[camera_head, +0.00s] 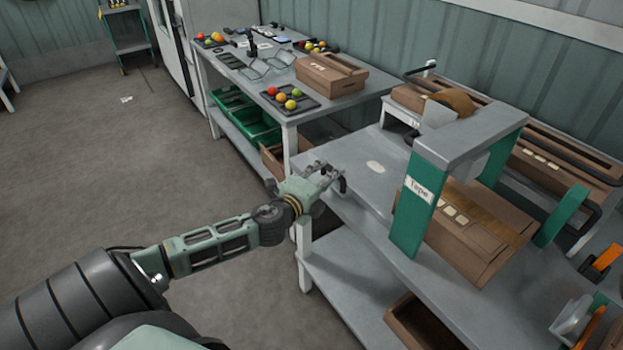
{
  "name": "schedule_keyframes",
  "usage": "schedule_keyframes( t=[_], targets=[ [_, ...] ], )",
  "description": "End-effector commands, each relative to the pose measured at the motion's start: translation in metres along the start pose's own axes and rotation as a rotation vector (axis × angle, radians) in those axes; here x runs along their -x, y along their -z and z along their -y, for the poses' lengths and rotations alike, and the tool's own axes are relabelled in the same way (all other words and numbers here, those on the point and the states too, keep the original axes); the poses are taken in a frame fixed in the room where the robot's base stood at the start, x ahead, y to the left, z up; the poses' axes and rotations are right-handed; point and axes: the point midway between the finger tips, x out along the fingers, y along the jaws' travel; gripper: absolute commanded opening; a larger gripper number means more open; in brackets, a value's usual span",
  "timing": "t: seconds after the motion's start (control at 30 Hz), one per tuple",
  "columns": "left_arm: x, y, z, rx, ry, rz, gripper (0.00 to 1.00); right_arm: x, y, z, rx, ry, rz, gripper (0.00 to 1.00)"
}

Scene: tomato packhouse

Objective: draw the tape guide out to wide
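The tape station is a grey-topped arch (468,140) with a green front leg (415,208) labelled "Tape", standing on the grey bench (370,232). A closed brown carton (470,245) sits under and beside it. A separate green upright plate (562,215) stands at the carton's right side; it may be the tape guide, but I cannot tell for sure. My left gripper (337,176) is above the bench's near left edge, left of the arch and apart from it. Its fingers look spread, with nothing clearly between them. My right gripper is not in view.
A second table (225,72) at the back holds a carton (331,75) and trays of tomatoes (290,98). Green crates (245,115) sit on its lower shelf. An open box (420,325) is under the bench. Orange-handled tools (603,262) lie at far right.

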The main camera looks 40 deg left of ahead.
Motion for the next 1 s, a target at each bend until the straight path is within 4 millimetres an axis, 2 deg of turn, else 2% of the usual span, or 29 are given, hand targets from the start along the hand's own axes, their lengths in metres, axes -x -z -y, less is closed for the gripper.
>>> schedule_keyframes(
  t=[0.3, 0.5, 0.7, 1.0],
  targets=[
    [0.056, 0.000, -0.002, 0.000, -0.004, -0.002, 0.33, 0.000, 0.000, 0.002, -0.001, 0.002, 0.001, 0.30],
    [0.083, 0.000, -0.002, 0.001, -0.004, 0.000, 0.33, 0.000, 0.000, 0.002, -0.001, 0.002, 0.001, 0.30],
    [0.097, 0.000, -0.001, 0.001, -0.001, 0.000, 0.33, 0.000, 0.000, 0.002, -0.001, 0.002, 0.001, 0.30],
    [0.100, -0.001, -0.001, 0.000, -0.001, 0.001, 0.33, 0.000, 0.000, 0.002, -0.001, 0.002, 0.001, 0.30]
  ],
)
